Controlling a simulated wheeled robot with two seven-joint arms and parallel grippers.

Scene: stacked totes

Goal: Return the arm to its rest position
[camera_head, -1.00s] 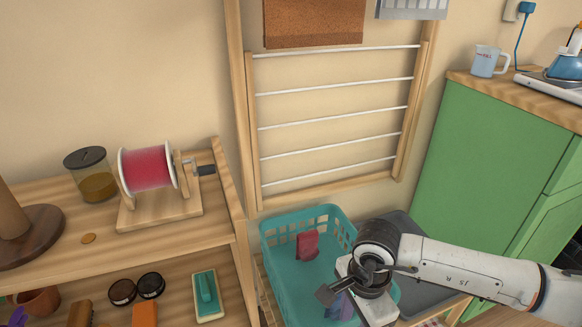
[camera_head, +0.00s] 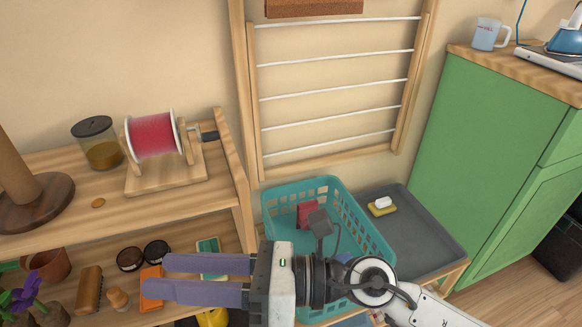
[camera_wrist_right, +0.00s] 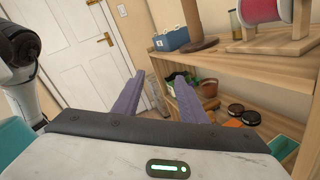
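My right gripper (camera_head: 205,278) shows at the bottom middle of the head view, its two purple fingers pointing left toward the shelf unit. The fingers are parted with nothing between them; they also show apart in the right wrist view (camera_wrist_right: 157,97). The wrist hangs in front of the near side of the teal basket (camera_head: 330,186) and hides part of it. My left gripper shows in neither view.
The teal basket holds a red item (camera_head: 307,213). A grey tote (camera_head: 425,235) with a yellow-and-white sponge or soap (camera_head: 382,206) is to its right. The wooden shelf (camera_head: 215,205) is close to my fingertips. A green cabinet (camera_head: 490,150) stands right.

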